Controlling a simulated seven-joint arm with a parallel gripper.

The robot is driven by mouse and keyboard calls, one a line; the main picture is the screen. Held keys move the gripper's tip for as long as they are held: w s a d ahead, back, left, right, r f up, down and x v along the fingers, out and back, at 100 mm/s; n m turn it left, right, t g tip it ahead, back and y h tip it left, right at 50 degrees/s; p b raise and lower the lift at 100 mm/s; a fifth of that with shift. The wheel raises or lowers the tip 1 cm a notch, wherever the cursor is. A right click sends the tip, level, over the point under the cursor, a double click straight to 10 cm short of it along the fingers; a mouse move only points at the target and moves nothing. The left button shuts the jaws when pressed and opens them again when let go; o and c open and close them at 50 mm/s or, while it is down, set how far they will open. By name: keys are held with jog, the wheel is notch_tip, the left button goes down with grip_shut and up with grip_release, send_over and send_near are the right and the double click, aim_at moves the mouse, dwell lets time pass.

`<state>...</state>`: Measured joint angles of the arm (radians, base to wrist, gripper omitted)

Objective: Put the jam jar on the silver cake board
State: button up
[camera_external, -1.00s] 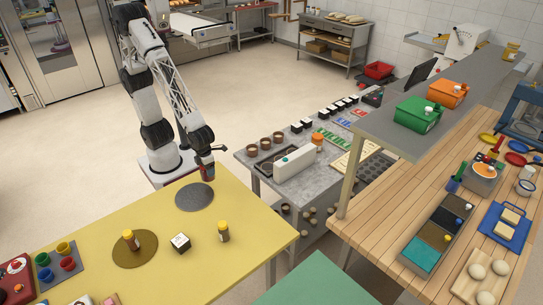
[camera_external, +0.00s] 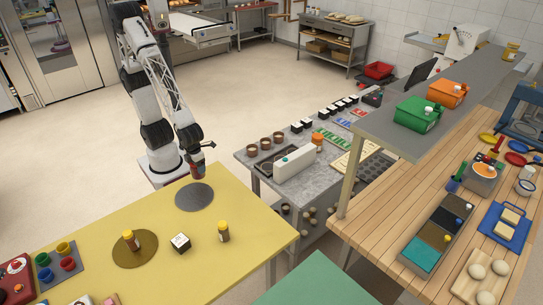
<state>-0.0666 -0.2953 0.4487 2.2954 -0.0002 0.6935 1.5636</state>
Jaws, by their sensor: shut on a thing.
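The silver cake board (camera_external: 194,198) is a grey round disc lying near the far corner of the yellow table. My gripper (camera_external: 197,165) is just behind the board, above the table's far edge. It is shut on a small dark red jar (camera_external: 198,173), which looks like the jam jar. The jar is held roughly upright, slightly beyond the board's far rim in the picture. Whether its base touches anything cannot be told. The fingertips are small and partly hidden.
A gold round board (camera_external: 147,255) with a yellow-capped jar (camera_external: 129,239) lies nearer on the yellow table (camera_external: 220,270). A white-and-black cube (camera_external: 180,242) and another yellow-capped jar (camera_external: 223,231) stand beside it. A grey worktable (camera_external: 256,171) with several goods stands to the right.

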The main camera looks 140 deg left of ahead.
jog(key=s+d+n, duration=0.3)
jog(key=s+d, duration=0.2)
jog(key=s, duration=0.5)
jog(key=shift+d+r+n, duration=0.2)
jog(key=shift+d+n, duration=0.1)
jog(key=shift+n, duration=0.1)
send_over(194, 196)
jog(key=shift+f, duration=0.75)
dwell(0.3)
jog(key=shift+f, duration=1.75)
jog(key=shift+f, duration=0.15)
jog(key=o, duration=1.1)
jog(key=shift+o, duration=0.2)
